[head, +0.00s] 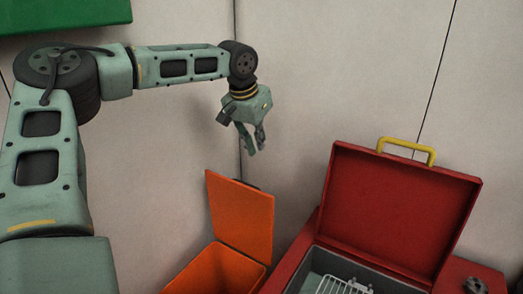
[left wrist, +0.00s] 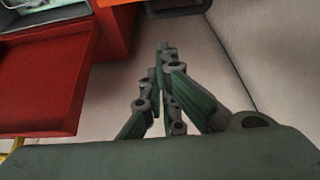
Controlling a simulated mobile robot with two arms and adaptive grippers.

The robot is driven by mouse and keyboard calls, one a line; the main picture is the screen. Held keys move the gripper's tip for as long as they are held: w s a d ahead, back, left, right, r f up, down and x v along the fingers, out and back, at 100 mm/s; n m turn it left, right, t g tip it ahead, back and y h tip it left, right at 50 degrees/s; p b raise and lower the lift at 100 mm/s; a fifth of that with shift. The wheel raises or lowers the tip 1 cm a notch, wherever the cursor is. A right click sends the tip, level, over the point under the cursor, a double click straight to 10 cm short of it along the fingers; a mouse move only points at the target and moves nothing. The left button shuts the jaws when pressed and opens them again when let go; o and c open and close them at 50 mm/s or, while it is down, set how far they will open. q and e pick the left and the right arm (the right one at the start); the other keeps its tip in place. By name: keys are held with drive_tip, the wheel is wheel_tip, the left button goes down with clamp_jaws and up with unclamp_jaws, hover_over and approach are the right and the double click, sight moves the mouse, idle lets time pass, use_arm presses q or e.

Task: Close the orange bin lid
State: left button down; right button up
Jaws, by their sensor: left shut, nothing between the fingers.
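The orange bin (head: 212,274) stands at the bottom centre of the head view, its lower part cut off by the frame edge. Its orange lid (head: 240,216) is open, standing nearly upright at the back of the bin near the wall. My left gripper (head: 252,152) hangs above the lid with its fingers pointing down, apart from it. It is shut and empty; its closed fingers also show in the left wrist view (left wrist: 163,48). My right gripper is in neither view.
A red toolbox with a raised red lid (head: 398,212) and yellow handle (head: 406,150) stands right of the bin. A wire rack (head: 342,286) lies in it. Pale walls stand close behind. A green panel (head: 65,14) is at upper left.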

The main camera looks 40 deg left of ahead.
use_arm(q)
drive_tip(key=p+x, duration=0.2)
drive_tip(key=x, duration=0.8)
drive_tip(key=shift+s+d+r+p, duration=0.15)
drive_tip(key=shift+s+p, duration=0.35)
drive_tip(key=shift+s, duration=0.65)
drive_tip(key=shift+s+a+r+p, duration=0.1)
drive_tip(key=shift+s+p, duration=0.4)
drive_tip(key=shift+s, duration=0.65)
drive_tip(key=shift+w+f, duration=0.1)
